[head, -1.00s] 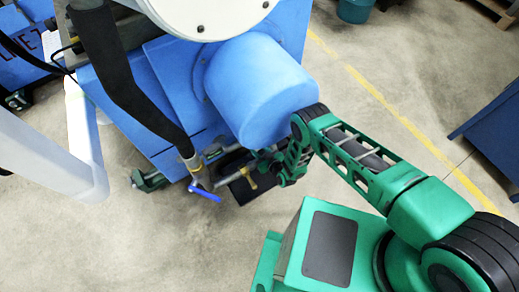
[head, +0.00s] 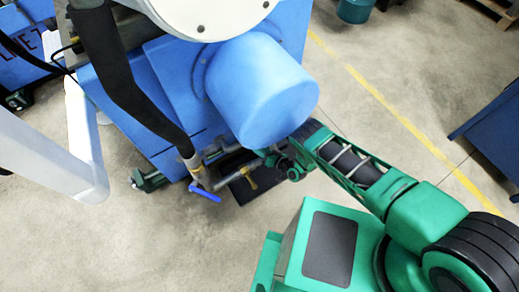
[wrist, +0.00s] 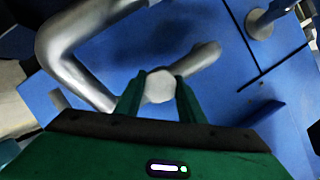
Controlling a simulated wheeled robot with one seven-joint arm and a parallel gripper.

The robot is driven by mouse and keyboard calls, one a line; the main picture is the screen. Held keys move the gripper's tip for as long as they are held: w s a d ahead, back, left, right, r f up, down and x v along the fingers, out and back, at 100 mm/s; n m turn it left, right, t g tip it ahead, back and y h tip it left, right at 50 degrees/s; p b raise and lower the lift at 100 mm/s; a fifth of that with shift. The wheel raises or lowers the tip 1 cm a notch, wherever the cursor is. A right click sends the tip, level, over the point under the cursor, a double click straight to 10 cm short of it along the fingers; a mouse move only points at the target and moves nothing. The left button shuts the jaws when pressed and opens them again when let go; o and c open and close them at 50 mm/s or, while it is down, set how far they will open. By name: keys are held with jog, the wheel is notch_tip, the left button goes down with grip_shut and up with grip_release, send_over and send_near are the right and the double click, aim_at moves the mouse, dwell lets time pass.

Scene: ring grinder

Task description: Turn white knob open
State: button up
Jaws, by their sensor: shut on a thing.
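The white knob (wrist: 159,87) is a pale round cap in the middle of the wrist view. The two green fingers of my gripper (wrist: 158,97) sit on either side of it and are shut on it. A silver pipe or rod (wrist: 205,60) runs from behind the knob to the upper right. In the head view my gripper (head: 283,166) is below the big blue cylinder (head: 262,90), near the pipework. The knob is too small and covered to make out there.
A thick bent silver pipe (wrist: 75,62) stands left of my fingers, close by. A blue-handled valve (head: 204,192) and a yellow handle (head: 249,178) lie left of my gripper in the head view. Open floor (head: 150,240) lies in front.

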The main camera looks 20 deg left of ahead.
jog(key=shift+w+r, duration=0.2)
jog(key=shift+w, duration=0.1)
jog(key=o, duration=1)
jog(key=shift+o, duration=0.2)
jog(key=shift+s+f, duration=0.1)
jog(key=shift+s, duration=0.05)
jog(key=shift+s, duration=0.1)
